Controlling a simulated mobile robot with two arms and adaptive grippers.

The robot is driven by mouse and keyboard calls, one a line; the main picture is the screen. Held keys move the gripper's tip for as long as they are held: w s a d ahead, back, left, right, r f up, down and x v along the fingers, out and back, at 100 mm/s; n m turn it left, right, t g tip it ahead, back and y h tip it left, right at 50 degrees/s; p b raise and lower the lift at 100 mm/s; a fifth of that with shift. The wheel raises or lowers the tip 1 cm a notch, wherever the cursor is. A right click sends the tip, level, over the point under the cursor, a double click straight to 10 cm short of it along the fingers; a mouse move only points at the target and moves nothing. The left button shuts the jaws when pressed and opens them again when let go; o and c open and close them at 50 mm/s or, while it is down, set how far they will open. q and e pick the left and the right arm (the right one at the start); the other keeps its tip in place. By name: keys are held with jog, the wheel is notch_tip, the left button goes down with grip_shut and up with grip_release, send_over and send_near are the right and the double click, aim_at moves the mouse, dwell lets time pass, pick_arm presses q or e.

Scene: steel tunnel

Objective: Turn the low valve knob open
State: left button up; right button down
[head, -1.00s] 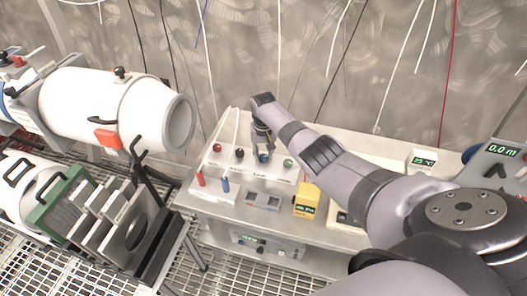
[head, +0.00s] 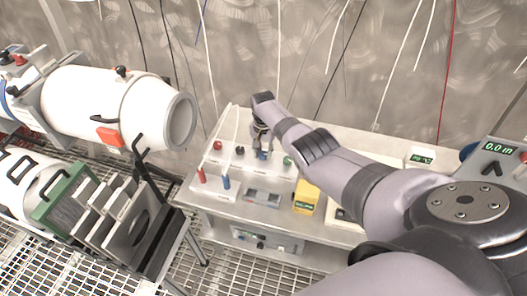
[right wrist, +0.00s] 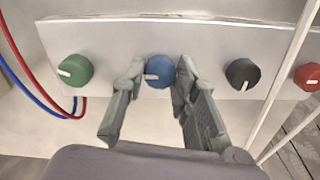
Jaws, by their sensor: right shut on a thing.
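A white panel (head: 240,165) on the bench carries a row of knobs. In the head view they are a red knob (head: 217,145), a black knob (head: 239,150), a blue knob (head: 263,155) and a green knob (head: 287,160). I cannot read the labels, so I cannot tell which is marked low. My right gripper (right wrist: 157,92) is shut on the blue knob (right wrist: 160,71), one finger on each side. The blue knob's white pointer points left in the right wrist view. My left gripper is not in view.
A yellow meter (head: 306,198) and a grey meter (head: 263,196) stand in front of the panel. A white cylinder (head: 115,105) is at the left. White cables hang near the panel.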

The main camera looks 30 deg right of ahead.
aim_at(263, 154)
jog(key=shift+w, duration=0.1)
jog(key=c, duration=1.2)
grip_release()
jog(key=shift+c, duration=0.2)
jog(key=shift+r, duration=0.15)
notch_tip(263, 154, up, 12)
